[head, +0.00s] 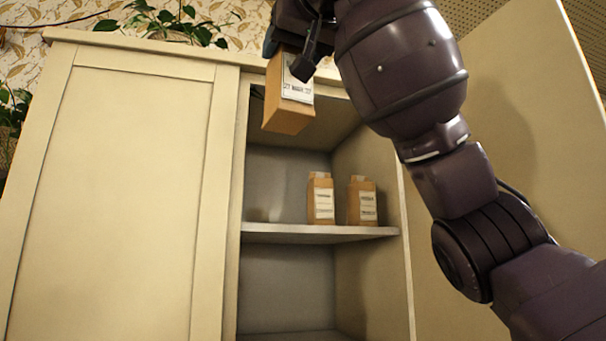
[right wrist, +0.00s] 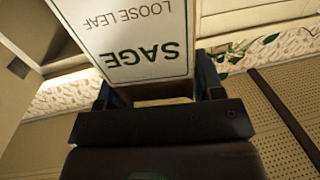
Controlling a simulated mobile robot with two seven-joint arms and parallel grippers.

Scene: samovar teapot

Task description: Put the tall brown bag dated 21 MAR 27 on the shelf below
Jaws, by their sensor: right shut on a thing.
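My right gripper (head: 297,50) is shut on the upper part of a tall brown bag (head: 283,117) with a white label. It holds the bag upright, slightly tilted, in front of the cabinet's top opening. The date line on the label is too small to read surely. In the right wrist view the label on the held bag (right wrist: 130,40) reads SAGE, LOOSE LEAF, upside down, between the fingers of the gripper (right wrist: 157,92). Below is a shelf (head: 300,234) with bare room at its left. My left gripper is not in view.
Two smaller brown bags with white labels, a left one (head: 321,200) and a right one (head: 362,203), stand on the shelf's right half. A closed cream door (head: 130,190) is at left; an open door (head: 520,130) is at right. A lower compartment (head: 285,290) looks empty.

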